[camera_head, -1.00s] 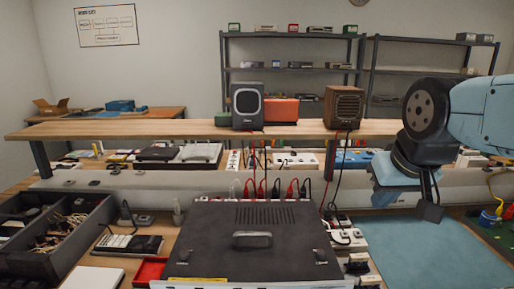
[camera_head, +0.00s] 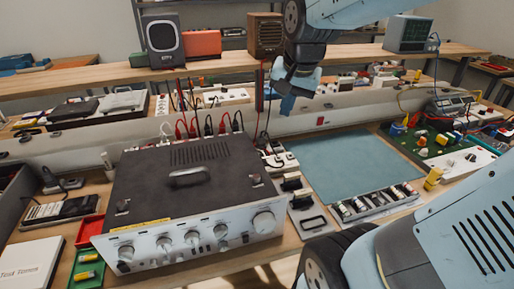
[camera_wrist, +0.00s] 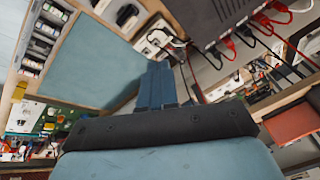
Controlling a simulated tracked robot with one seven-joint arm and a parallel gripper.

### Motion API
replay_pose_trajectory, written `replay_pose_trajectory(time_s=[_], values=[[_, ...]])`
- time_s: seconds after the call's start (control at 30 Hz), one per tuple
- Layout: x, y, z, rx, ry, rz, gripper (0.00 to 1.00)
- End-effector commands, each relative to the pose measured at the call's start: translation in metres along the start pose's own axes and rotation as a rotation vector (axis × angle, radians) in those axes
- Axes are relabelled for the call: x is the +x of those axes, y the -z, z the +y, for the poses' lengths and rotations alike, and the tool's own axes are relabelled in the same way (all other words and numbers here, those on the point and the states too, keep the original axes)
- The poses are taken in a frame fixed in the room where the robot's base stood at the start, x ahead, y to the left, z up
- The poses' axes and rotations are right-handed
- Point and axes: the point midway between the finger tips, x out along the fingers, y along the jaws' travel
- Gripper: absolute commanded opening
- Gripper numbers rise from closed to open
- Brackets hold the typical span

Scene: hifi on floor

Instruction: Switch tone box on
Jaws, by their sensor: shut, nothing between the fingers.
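No label in view reads as tone box, so I cannot tell for sure which device it is. The likeliest is the large dark box (camera_head: 185,180) with a silver front (camera_head: 190,243), several knobs and a top handle, on the bench. Its corner also shows in the wrist view (camera_wrist: 207,18). Whether it is on cannot be told. My gripper (camera_head: 287,105) is shut and empty, above the bench behind and right of this box, apart from it. In the wrist view my blue fingers (camera_wrist: 157,75) point toward the bench.
A grey speaker (camera_head: 163,42), an orange box (camera_head: 202,43), a brown wooden box (camera_head: 266,35) and a teal device (camera_head: 408,34) stand on the raised shelf. Red and black cables rise behind the dark box. A blue mat (camera_head: 345,165) lies clear to its right.

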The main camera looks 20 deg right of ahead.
Motion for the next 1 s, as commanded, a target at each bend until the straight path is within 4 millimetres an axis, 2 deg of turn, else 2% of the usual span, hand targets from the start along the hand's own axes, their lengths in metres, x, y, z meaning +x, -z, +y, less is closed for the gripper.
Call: replay_pose_trajectory(time_s=[0.57,1.0], values=[[0.067,0.049,-0.026,0.468,-0.083,-0.081,0.0],[0.13,0.078,-0.04,0.819,-0.173,-0.107,0.0]])
